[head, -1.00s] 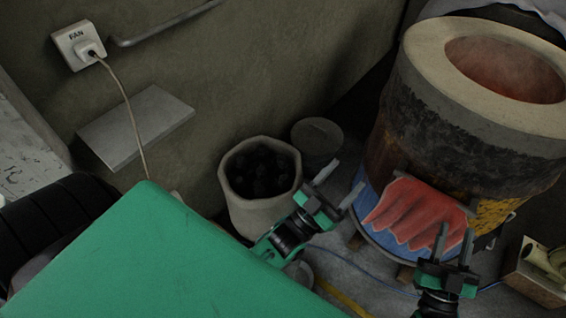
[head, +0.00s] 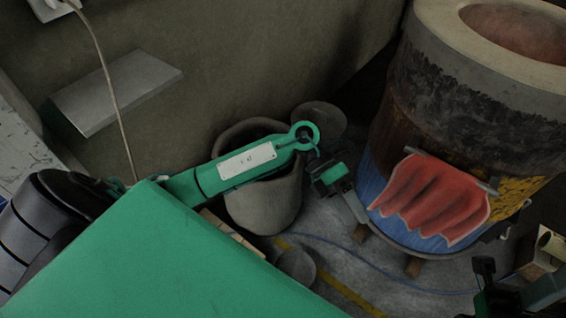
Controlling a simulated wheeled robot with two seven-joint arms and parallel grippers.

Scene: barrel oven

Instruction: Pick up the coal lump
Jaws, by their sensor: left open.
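The pale pot (head: 264,205) stands on the floor left of the barrel oven. My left forearm crosses over its mouth and hides nearly all of the inside, so no coal lump can be made out now. My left gripper (head: 344,193) is open, pointing down to the right of the pot, between it and the oven, with nothing seen between its fingers. My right gripper (head: 486,268) is at the lower right, dark and partly out of frame; its jaw opening is unclear.
The barrel oven (head: 450,110) with a red cloth (head: 432,197) over its front stands at right. A dark round lidded container (head: 322,118) is behind the pot. A small round object (head: 296,265) lies in front. A blue cable crosses the floor.

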